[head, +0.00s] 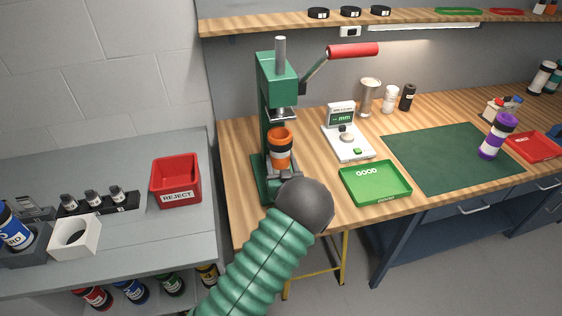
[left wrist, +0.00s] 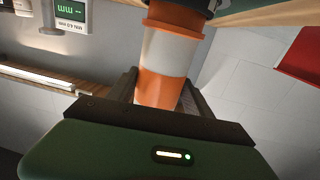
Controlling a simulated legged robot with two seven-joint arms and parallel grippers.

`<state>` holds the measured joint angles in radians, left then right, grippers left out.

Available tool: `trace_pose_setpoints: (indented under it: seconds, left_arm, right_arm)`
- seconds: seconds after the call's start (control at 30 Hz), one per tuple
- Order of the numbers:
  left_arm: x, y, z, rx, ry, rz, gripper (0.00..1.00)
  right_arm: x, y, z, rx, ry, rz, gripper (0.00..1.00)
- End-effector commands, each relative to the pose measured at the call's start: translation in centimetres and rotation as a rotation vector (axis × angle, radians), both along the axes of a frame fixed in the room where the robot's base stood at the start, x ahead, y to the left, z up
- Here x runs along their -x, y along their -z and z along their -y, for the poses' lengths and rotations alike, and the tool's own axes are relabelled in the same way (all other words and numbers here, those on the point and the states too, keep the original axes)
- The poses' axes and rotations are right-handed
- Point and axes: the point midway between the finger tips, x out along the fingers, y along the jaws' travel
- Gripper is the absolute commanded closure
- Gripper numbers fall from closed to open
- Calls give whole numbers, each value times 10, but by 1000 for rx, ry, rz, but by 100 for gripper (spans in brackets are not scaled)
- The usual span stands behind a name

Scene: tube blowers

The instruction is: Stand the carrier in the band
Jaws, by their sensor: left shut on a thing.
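The carrier (head: 280,150), an orange cylinder with a pale middle, is upright in front of the green press (head: 275,72), just below the press head. In the left wrist view the carrier (left wrist: 168,62) shows orange, white and orange, with a dark part at its upper end. My left gripper (head: 281,174) is shut on its lower part. I cannot tell whether the carrier touches the press base (head: 259,180), as my gripper and arm hide its lower end. I cannot make out which thing is the band. My right gripper is not in view.
A red reject bin (head: 158,184) and a white block with a round hole (head: 66,249) are on the left grey bench. A small gauge (head: 345,143), green tray (head: 375,185) and green mat (head: 450,158) lie right of the press. A purple-white carrier (head: 497,137) stands on the mat.

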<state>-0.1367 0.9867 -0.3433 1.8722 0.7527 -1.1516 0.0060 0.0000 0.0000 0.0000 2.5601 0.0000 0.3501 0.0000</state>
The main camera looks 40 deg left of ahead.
Motion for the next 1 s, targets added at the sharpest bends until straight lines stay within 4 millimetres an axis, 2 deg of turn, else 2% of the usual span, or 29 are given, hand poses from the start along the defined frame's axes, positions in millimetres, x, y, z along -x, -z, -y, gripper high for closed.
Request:
trace_pose_setpoints:
  seconds: [0.13, 0.17, 0.33, 0.63, 0.73, 0.87, 1.0]
  left_arm:
    - [0, -1, 0, 0, 0, 0, 90]
    - [0, -1, 0, -1, 0, 1, 37]
    - [0, -1, 0, 0, 0, 0, 16]
    - [1, 0, 1, 1, 0, -2, 16]
    - [6, 1, 7, 1, 1, -1, 16]
    - [26, 2, 27, 2, 2, -4, 16]
    - [57, 2, 56, 1, 3, -3, 16]
  right_arm:
    - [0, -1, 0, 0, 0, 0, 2]
    - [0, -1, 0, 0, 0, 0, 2]
    - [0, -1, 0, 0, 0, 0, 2]
    - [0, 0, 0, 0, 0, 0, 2]
    - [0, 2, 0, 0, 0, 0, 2]
    - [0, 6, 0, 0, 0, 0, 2]
    - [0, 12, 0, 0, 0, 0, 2]
